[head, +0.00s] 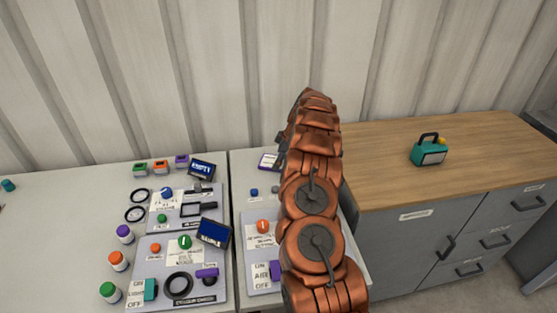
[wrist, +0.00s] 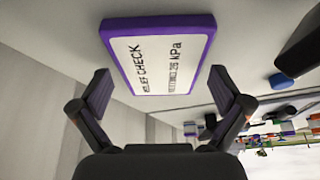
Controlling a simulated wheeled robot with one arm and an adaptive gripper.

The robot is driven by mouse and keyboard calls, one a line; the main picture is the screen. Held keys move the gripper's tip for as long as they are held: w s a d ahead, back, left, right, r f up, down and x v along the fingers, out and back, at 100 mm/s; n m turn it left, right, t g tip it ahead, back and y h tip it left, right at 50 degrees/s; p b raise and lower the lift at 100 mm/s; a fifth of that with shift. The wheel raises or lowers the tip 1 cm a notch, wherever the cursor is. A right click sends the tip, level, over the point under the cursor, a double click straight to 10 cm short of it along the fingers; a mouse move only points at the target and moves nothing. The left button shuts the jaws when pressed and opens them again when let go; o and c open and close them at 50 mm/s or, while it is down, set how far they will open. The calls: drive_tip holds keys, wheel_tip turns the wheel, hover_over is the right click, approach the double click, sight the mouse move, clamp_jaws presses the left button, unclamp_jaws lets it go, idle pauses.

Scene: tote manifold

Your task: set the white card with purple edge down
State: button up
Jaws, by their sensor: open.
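The white card with purple edge (wrist: 160,58) is in the wrist view, its printed face reading "RELIEF CHECK" towards the camera. In the head view the card (head: 268,161) shows at the back of the right-hand pale table, near the wall, partly hidden by my arm. My gripper (wrist: 164,88) is open, with one finger towards each side of the card's near end. Clear gaps show between the fingers and the card, so nothing is gripped. In the head view my gripper is mostly hidden behind my arm. I cannot tell exactly how the card rests.
Panels with knobs and labels (head: 190,250) cover the pale tables left of my arm. A wooden-topped cabinet (head: 380,160) with a teal box (head: 430,152) is to the right. The ribbed wall closes off the back.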

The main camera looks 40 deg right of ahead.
drive_tip(key=shift+r+p, duration=0.2)
drive_tip(key=shift+p, duration=0.1)
drive_tip(key=shift+s+d+r+b, duration=0.1)
drive_tip(key=shift+d+r+b, duration=0.05)
drive_tip(key=shift+r+b, duration=0.2)
drive_tip(key=b+v, duration=0.3)
drive_tip(key=v, duration=0.8)
drive_tip(key=s+a+r+m+g, duration=0.1)
drive_tip(key=s+a+r, duration=0.15)
drive_tip(key=a, duration=0.55)
drive_tip(key=s+a+r+y, duration=0.15)
drive_tip(key=a+r, duration=0.25)
drive_tip(key=a, duration=0.4)
drive_tip(key=s+a+r+m+g+h, duration=0.1)
drive_tip(key=s+a+r, duration=0.25)
drive_tip(key=a, duration=0.45)
drive_tip(key=s+a+r+m+g, duration=0.2)
drive_tip(key=s+a+r, duration=0.1)
drive_tip(key=s+a, duration=0.95)
drive_tip(key=s+f+m+h, duration=0.1)
drive_tip(key=s+f+m, duration=0.1)
drive_tip(key=s, duration=1)
drive_tip(key=s+f+m+g+h, duration=0.1)
drive_tip(key=s+f+m+h, duration=0.1)
drive_tip(key=s, duration=1.1)
drive_tip(key=shift+s+a+f, duration=0.15)
drive_tip(key=shift+a+f, duration=0.1)
drive_tip(key=shift+f, duration=0.5)
